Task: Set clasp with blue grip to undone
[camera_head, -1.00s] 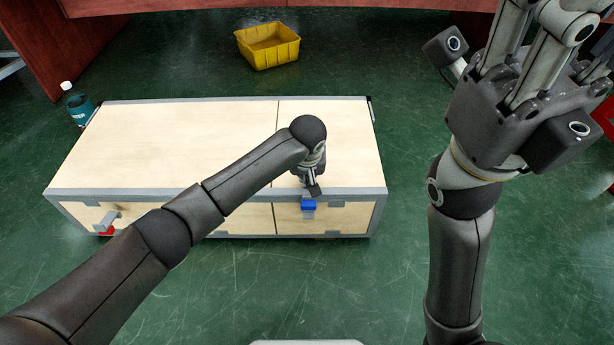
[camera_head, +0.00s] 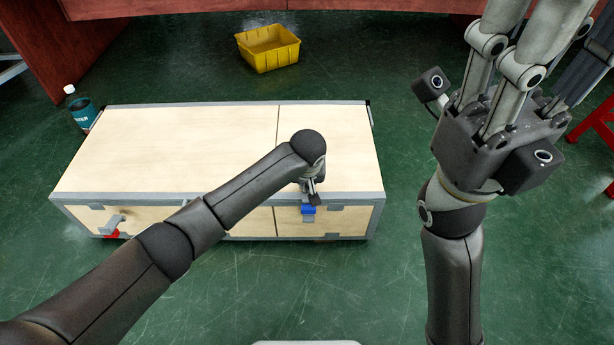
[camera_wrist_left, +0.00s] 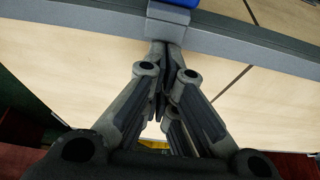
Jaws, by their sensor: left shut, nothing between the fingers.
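A pale wooden case (camera_head: 190,150) with grey metal edges lies on the floor. The clasp with the blue grip (camera_head: 308,210) is on its front face, right of the middle, just under the lid edge. In the left wrist view the blue grip (camera_wrist_left: 178,3) is cut off by the top edge. My left gripper (camera_head: 313,197) is shut and empty, at the lid's front edge just above the blue grip. I cannot tell whether it touches the clasp. My right gripper (camera_head: 505,70) is raised at the upper right, its fingertips out of frame.
A second clasp with a red grip (camera_head: 112,234) sits at the front left of the case. A bottle (camera_head: 80,108) stands behind its left end. A yellow bin (camera_head: 268,48) is on the floor beyond. Green floor in front is clear.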

